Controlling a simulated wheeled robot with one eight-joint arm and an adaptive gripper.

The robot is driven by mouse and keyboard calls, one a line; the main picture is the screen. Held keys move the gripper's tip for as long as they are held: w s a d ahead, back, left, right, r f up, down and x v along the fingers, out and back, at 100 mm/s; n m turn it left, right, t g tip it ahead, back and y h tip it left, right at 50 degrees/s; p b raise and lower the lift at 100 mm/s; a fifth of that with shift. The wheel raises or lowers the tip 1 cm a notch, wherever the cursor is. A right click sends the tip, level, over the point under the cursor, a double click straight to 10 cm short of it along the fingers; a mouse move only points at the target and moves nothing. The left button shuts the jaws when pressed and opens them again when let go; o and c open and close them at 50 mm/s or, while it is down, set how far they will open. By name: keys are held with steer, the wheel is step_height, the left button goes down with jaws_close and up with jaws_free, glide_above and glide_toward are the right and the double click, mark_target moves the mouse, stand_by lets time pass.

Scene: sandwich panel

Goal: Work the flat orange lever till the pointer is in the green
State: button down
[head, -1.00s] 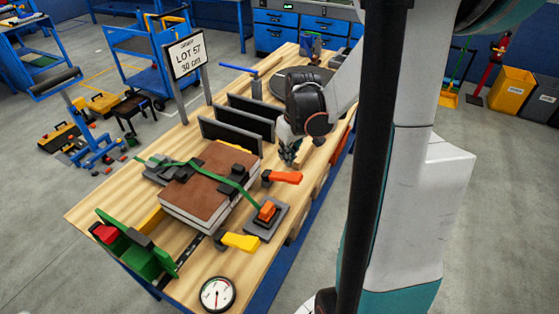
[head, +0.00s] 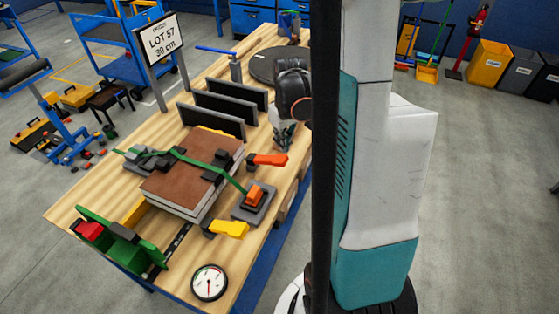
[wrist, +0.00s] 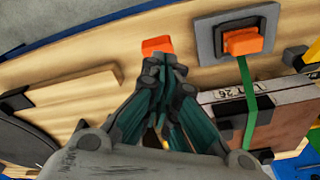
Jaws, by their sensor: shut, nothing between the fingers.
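The flat orange lever (head: 268,160) sits on a black base at the right side of the brown panel stack (head: 195,170). In the wrist view its orange end (wrist: 158,45) shows just beyond my fingertips. My gripper (head: 283,146) is shut and empty, pointing down close to the lever's far side. In the wrist view my closed fingertips (wrist: 165,62) appear close to the orange end; I cannot tell whether they touch. The round white gauge (head: 209,282) stands at the table's near end. Its pointer is too small to read surely against the green.
An orange buckle (head: 256,194) on a grey plate holds the green strap over the panel. A yellow lever (head: 230,229) and a green clamp with a red part (head: 90,231) are nearer. Black upright plates (head: 210,119) stand behind. My column hides the right side.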

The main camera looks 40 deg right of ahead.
mark_target(282, 160)
steer(key=shift+w+f+b, duration=0.15)
steer(key=shift+f+b, duration=0.6)
steer(key=shift+f, duration=0.5)
steer(key=shift+w+f+b, duration=0.1)
steer(key=shift+f+b, duration=0.65)
steer(key=shift+f, duration=0.5)
step_height(282, 160, down, 4)
steer(key=b, duration=0.3)
steer(key=shift+f+b, duration=0.25)
steer(key=shift+b, duration=0.15)
steer(key=shift+r, duration=0.15)
steer(key=shift+s+a+r+p, duration=0.1)
steer(key=shift+s+r+p, duration=0.15)
steer(key=shift+s, duration=0.55)
steer(key=shift+s+a+r+p, duration=0.1)
steer(key=shift+s+r, duration=0.2)
steer(key=shift+s, duration=0.45)
